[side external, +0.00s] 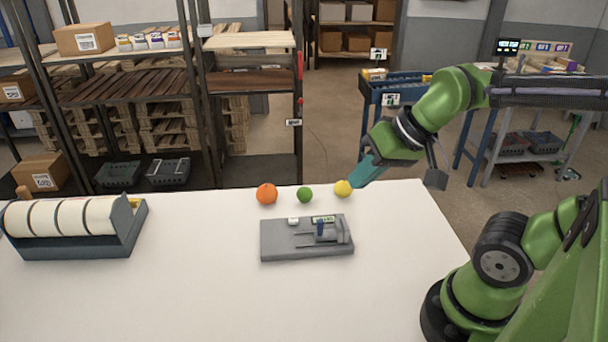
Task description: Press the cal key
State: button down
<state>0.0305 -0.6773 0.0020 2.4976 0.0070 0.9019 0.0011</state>
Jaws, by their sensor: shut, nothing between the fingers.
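A grey flat device (280,244) lies on the white table, with a small green-edged display (323,219), a small white block (293,221) and a blue part (320,229) on top. The view is too coarse to read any key label, so I cannot tell which part is the cal key. My gripper (357,180) has teal fingers and is shut and empty. It appears above the table's back edge, up and to the right of the device and apart from it. Its fingertips appear close to the lemon; I cannot tell the gap in depth.
An orange (266,194), a lime (305,195) and a lemon (342,188) stand in a row behind the device. A dark rack with several white rolls (82,229) stands at the table's left. The white table (210,295) is clear in front of the device. Shelves stand beyond.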

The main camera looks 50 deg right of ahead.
jog(key=shift+s+a+r+n+t, duration=0.15)
jog(key=shift+r, duration=0.25)
jog(key=shift+s+a+r+n+t, duration=0.15)
jog(key=shift+r, duration=0.25)
dwell(0.6)
jog(key=c, duration=1.5)
grip_release()
jog(key=shift+w+f, duration=0.1)
jog(key=shift+f, duration=0.15)
jog(key=o, duration=0.9)
jog(key=w+d+g, duration=0.1)
jog(key=w, duration=0.1)
jog(key=w+d+f+n+g, duration=0.1)
jog(key=w, duration=0.1)
jog(key=w+d+f+g, duration=0.1)
jog(key=w, duration=0.1)
jog(key=shift+w+f+n+h, duration=0.1)
jog(key=shift+f+n+h, duration=0.05)
jog(key=shift+n+h, duration=0.2)
jog(key=o, duration=0.6)
jog(key=w+d+f+n+g, duration=0.2)
jog(key=w+d+n+g, duration=0.1)
jog(key=w+d+n, duration=0.2)
jog(key=w+n+h, duration=0.1)
jog(key=w+n, duration=0.1)
jog(key=n, duration=0.1)
jog(key=shift+f+g, duration=0.35)
jog(key=shift+g, duration=0.05)
notch_tip(320, 180, down, 9)
jog(key=n, duration=0.3)
